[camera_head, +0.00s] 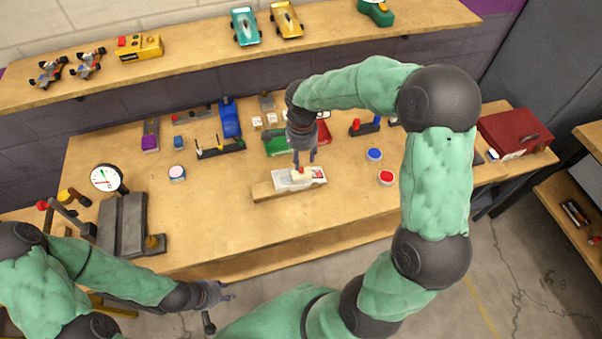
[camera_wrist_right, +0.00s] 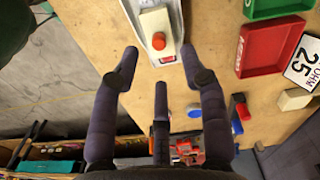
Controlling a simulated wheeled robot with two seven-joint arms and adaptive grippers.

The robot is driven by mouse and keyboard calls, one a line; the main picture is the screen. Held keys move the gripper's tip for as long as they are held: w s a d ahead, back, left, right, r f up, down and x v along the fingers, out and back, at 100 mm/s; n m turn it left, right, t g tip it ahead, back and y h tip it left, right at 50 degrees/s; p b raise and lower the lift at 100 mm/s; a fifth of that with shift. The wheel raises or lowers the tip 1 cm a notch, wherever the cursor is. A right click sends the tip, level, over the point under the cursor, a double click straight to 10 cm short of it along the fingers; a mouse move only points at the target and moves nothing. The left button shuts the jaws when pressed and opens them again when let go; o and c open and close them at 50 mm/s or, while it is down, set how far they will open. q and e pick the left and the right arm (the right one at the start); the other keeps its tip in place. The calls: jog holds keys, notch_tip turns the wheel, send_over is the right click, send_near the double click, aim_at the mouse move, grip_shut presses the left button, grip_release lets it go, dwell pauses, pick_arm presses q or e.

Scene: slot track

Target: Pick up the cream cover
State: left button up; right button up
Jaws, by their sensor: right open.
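A small cream piece (camera_wrist_right: 155,20) with a round red knob (camera_wrist_right: 158,41) lies on a pale metal plate (camera_wrist_right: 175,12) in the right wrist view. In the head view this cream piece (camera_head: 299,176) sits on the plate on a wooden block (camera_head: 262,191) near the table's middle. My right gripper (camera_head: 305,160) is open and empty just above it, and its fingers (camera_wrist_right: 163,72) are apart, short of the piece in the wrist view. My left gripper (camera_head: 219,303) is open and empty, off the table's front edge at lower left.
Red (camera_wrist_right: 270,45) and green (camera_head: 278,144) trays lie behind the block. Blue (camera_head: 374,154) and red (camera_head: 386,178) round pots stand to its right. A dial gauge (camera_head: 106,178) stands at left. The tabletop (camera_head: 225,225) in front is clear.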

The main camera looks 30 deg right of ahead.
aim_at(301, 168)
notch_tip(301, 168, down, 5)
jog(key=shift+f+b, duration=0.1)
jog(key=shift+b, duration=0.65)
jog(key=shift+a, duration=0.1)
jog(key=c, duration=0.9)
